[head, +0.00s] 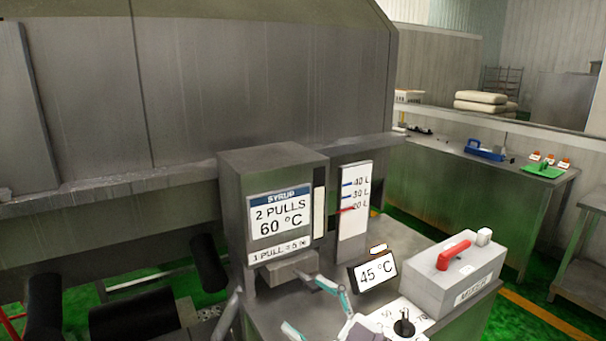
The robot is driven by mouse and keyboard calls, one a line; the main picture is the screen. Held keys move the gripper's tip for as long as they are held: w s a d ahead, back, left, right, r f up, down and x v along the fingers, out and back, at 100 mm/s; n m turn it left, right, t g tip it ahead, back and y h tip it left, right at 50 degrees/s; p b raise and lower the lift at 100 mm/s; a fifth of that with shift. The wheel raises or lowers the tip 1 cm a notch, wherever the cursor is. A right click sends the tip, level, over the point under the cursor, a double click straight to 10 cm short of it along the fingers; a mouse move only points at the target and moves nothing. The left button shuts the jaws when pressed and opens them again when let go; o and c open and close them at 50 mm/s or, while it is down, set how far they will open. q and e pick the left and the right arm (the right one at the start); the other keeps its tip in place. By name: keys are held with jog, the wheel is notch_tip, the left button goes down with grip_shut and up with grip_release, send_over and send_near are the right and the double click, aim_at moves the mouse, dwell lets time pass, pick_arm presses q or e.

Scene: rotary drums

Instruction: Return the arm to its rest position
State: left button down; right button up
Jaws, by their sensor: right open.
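My right gripper (301,304) shows at the bottom centre, its teal fingers spread apart with nothing between them. Its upper fingertip overlaps the lower right end of the spout block of the grey syrup dispenser (230,190) in the picture; I cannot tell whether they touch. The dispenser's sign reads 2 pulls, 60 °C. The rest of my right arm runs out of the bottom edge, mostly hidden. My left gripper is not in view.
A 45 °C display (373,272), a level gauge with coloured marks (354,215), a black knob (404,325) and a grey mixer box with a red handle (455,252) crowd the counter right of the gripper. A large metal drum housing (250,80) stands behind.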

jog(key=w+d+f+m+t+h, duration=0.1)
jog(key=d+f+m+t+h, duration=0.3)
jog(key=d+m+t+h, duration=0.7)
jog(key=s+d+f+m+g+h, duration=0.4)
jog(key=d+f+m+g+h, duration=0.25)
jog(key=f, duration=0.25)
jog(key=s+d+f+n+g, duration=0.1)
jog(key=s+f+g, duration=0.55)
jog(key=s, duration=0.55)
jog(key=s+d+f+n+g, duration=0.1)
jog(key=s+f+n+g, duration=0.1)
jog(key=s+f+g, duration=0.75)
notch_tip(320, 180, down, 24)
jog(key=s+t+b, duration=0.1)
jog(key=s+t, duration=0.2)
jog(key=s+d+f+g, duration=0.1)
jog(key=s+d+f, duration=0.2)
jog(key=s+f, duration=1.4)
jog(key=shift+d+f+g+b, duration=0.15)
jog(key=shift+f+g+b, duration=0.25)
jog(key=shift+f, duration=0.2)
jog(key=shift+h, duration=0.25)
jog(key=shift+c, duration=0.3)
